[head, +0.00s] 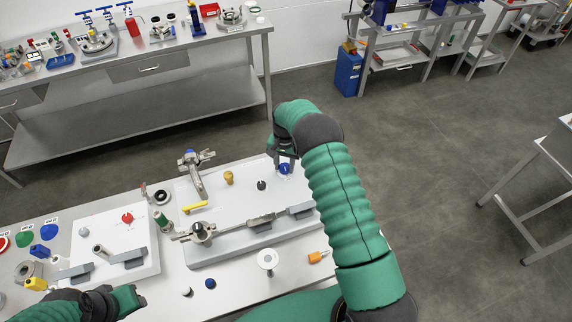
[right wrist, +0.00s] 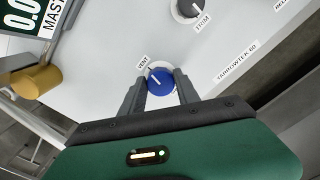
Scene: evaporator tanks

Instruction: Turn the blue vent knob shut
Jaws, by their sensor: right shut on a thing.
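The blue vent knob (right wrist: 160,81) sits on a light panel (right wrist: 110,40) beside a label reading VENT. A white pointer line shows on its face. My right gripper (right wrist: 160,90) has one finger on each side of the knob and is shut on it. In the head view the blue knob (head: 285,168) shows just below my right gripper (head: 284,160), at the far right of the grey panel.
A dark trim knob (right wrist: 188,8) and a yellow knob (right wrist: 38,81) are near the vent knob. A lever valve (head: 203,230) and yellow handle (head: 195,207) lie to the left on the bench. A white board with a red knob (head: 127,217) stands further left.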

